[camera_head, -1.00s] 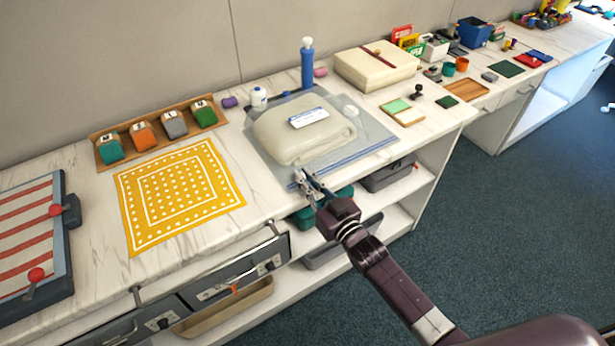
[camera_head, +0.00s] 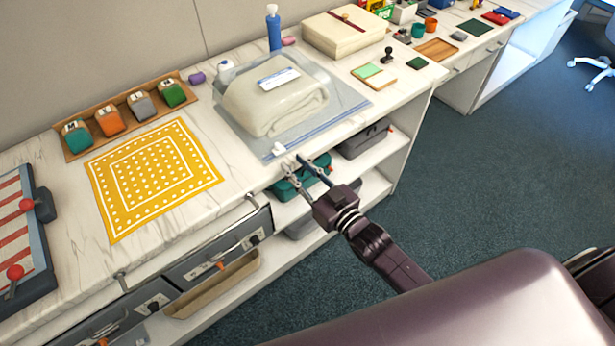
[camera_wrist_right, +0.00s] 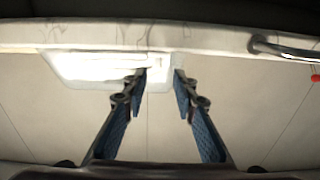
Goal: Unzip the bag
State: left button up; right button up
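The clear zip bag (camera_head: 349,97) lies flat on the white marble counter with a folded cream cloth (camera_head: 262,103) inside and a white label on top. A blue zip strip (camera_head: 322,129) runs along its front edge. A small white slider (camera_head: 279,149) sits near the strip's left end. My right gripper (camera_head: 293,160) is open just in front of the slider, at the counter's front edge. My left gripper is not in view.
A yellow dotted cloth (camera_head: 150,175) lies to the left. A blue bottle (camera_head: 274,30) and a cream box (camera_head: 345,35) stand behind the bag. Below the counter edge are a drawer handle (camera_head: 240,222) and a shelf with a teal case (camera_head: 296,185).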

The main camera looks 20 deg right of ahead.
jog(key=v, duration=0.4)
jog(key=shift+s, duration=0.4)
jog(key=s+d+f+m+g+h, duration=0.1)
jog(key=s+d+f+g+h, duration=0.2)
jog(key=f, duration=0.8)
jog(key=s+d+f+g, duration=0.2)
jog(key=s+f, duration=0.4)
jog(key=f, duration=0.5)
jog(key=s+d+f+m+g+h, duration=0.1)
jog(key=s+d+f+g+h, duration=0.2)
jog(key=f, duration=0.8)
jog(key=s+f+g, duration=0.2)
jog(key=s+f, duration=0.3)
jog(key=s, duration=0.5)
jog(key=s+f+g, duration=0.3)
jog(key=s+f, duration=0.3)
jog(key=s, duration=0.4)
jog(key=s+f+g, duration=0.3)
jog(key=s+f, duration=0.2)
jog(key=s, duration=0.5)
jog(key=shift+s+f, duration=0.2)
jog(key=shift+s, duration=0.1)
